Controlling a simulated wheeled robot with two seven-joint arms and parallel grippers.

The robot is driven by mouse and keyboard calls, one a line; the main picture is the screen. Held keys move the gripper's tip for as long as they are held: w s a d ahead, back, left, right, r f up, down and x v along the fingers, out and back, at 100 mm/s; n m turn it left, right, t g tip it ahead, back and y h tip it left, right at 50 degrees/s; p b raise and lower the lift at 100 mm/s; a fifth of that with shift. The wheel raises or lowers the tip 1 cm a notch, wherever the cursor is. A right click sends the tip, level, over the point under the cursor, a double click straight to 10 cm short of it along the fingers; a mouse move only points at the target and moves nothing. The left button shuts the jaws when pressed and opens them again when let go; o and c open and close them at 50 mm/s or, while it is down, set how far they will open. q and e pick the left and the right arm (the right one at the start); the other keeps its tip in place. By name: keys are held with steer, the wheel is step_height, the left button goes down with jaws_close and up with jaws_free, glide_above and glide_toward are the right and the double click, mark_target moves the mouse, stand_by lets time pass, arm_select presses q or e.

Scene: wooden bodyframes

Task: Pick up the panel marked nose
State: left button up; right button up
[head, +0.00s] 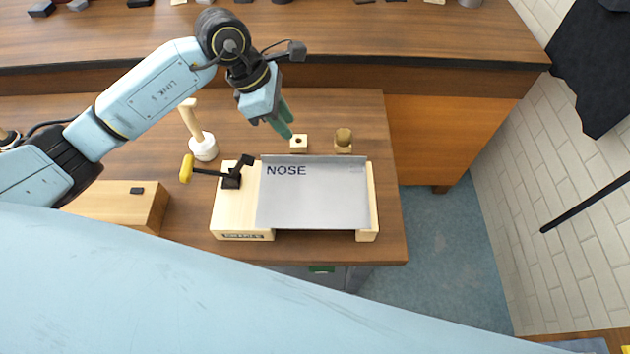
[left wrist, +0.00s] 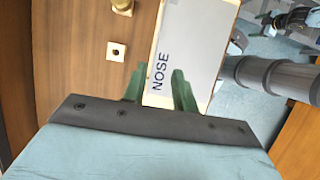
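The panel marked NOSE (head: 318,196) is a thin grey sheet with dark letters. It lies across a pale wooden fixture (head: 232,215) on the brown table. It also shows in the left wrist view (left wrist: 185,55), beyond my fingertips. My left gripper (head: 284,128) has green fingers pointing down, above and behind the panel's back left corner. In the left wrist view the fingers (left wrist: 156,86) are apart with nothing between them, and the lettering shows in the gap. I cannot make out my right gripper in either view.
A black toggle clamp with a yellow handle (head: 187,168) stands at the fixture's left. A white-headed mallet (head: 203,146), a small holed block (head: 298,142) and a brass-coloured knob (head: 343,138) stand behind. A wooden box (head: 125,203) is at left.

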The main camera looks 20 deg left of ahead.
arm_select(q)
steer(key=x, duration=0.7)
steer(key=shift+s+d, duration=0.1)
steer(key=shift+w+x, duration=0.2)
steer(key=shift+x, duration=1.25)
steer(key=shift+w+x, duration=0.2)
steer(key=shift+x, duration=1.25)
jaws_close()
steer(key=shift+r, duration=0.1)
